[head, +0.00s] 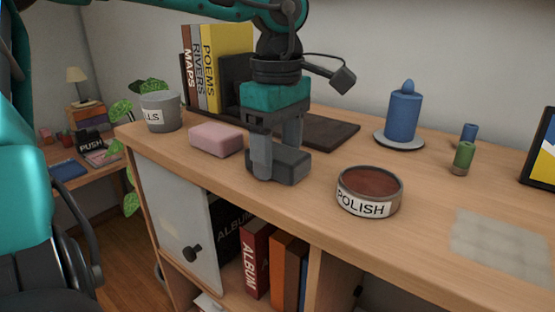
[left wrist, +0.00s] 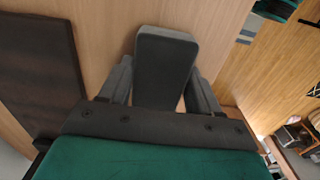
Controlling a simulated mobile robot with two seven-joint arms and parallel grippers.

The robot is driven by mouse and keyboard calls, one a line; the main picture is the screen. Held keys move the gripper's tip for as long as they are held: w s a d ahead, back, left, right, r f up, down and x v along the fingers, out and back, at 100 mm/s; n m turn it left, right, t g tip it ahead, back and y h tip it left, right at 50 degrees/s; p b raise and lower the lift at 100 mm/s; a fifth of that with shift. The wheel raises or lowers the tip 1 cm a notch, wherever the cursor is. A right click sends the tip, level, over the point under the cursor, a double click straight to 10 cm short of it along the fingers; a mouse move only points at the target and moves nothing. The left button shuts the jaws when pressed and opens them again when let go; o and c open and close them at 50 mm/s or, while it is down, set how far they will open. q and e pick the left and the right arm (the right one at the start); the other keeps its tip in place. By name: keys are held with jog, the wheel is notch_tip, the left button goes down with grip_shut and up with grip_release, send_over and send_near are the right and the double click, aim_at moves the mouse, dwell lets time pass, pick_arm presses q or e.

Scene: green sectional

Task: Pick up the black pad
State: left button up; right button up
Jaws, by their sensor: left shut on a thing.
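The black pad (head: 285,165) is a dark grey-black block with rounded edges, at or just above the wooden top near its front edge. I cannot tell whether it touches the wood. My left gripper (head: 277,152) points down over it and is shut on it, one finger on each side. In the left wrist view the pad (left wrist: 166,65) sits between the two grey fingers (left wrist: 162,88), its far end reaching past them. Its near end is hidden by the gripper body. My right gripper is not in view.
A pink block (head: 215,139) lies just left of the pad. A polish tin (head: 369,192) stands to the right. Behind are a dark flat board (head: 328,132), upright books (head: 225,68) and a grey pot (head: 160,111). A blue candle (head: 403,117) stands at the back right.

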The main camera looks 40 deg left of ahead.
aim_at(276, 151)
pick_arm(q)
jog(key=shift+c, duration=1.4)
jog(key=shift+r, duration=0.15)
notch_tip(276, 151, up, 20)
jog(key=p, duration=0.1)
jog(key=o, duration=0.6)
jog(key=shift+c, duration=0.2)
jog(key=c, duration=0.4)
jog(key=shift+o, duration=0.2)
jog(key=shift+s+f, duration=0.1)
jog(key=shift+f, duration=0.1)
